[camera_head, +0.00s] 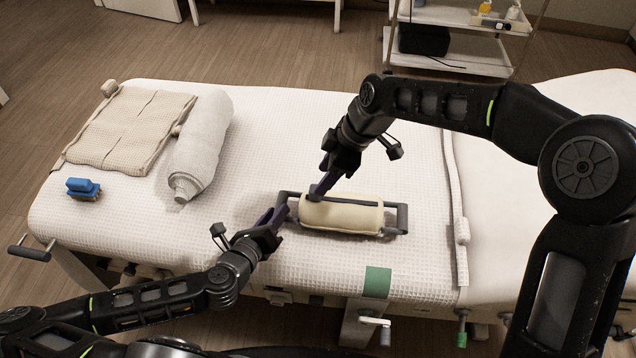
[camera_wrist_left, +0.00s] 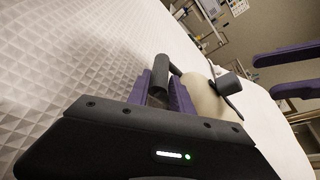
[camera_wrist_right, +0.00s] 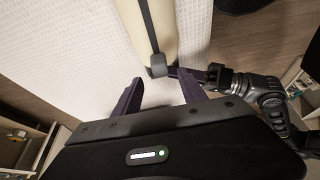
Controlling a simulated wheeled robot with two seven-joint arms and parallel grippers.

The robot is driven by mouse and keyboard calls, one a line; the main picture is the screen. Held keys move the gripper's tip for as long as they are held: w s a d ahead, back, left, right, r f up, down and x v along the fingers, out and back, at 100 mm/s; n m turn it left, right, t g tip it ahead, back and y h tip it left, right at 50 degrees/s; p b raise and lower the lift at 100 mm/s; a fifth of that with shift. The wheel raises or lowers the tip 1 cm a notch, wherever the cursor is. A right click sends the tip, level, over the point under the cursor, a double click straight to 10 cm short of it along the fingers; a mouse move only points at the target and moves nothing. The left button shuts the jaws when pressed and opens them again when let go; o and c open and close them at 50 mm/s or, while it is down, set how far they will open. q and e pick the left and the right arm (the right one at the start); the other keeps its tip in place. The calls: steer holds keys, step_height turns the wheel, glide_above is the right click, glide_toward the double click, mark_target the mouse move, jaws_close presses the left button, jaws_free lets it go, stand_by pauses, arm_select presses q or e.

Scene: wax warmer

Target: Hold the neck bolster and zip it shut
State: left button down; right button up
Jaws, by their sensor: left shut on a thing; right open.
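The neck bolster (camera_head: 341,214) is a cream cylinder with a grey bar handle at each end, lying on the bed. My left gripper (camera_head: 279,216) is shut on the left end handle, which also shows in the left wrist view (camera_wrist_left: 160,78). A dark zip strip (camera_wrist_right: 149,22) runs along the bolster in the right wrist view.
A rolled white towel (camera_head: 203,142), a beige folded mat (camera_head: 130,127) and a blue brush (camera_head: 83,187) lie on the left of the bed (camera_head: 290,125). A green patch (camera_head: 377,282) marks the front edge. A trolley (camera_head: 455,52) stands behind.

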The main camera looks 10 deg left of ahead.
arm_select(q)
steer(key=shift+s+f, duration=0.1)
steer(key=shift+f, duration=0.1)
arm_select(e)
steer(key=v, duration=0.6)
arm_select(q)
steer(key=c, duration=1.1)
jaws_free()
steer(key=shift+o, duration=0.2)
steer(key=shift+r, duration=0.1)
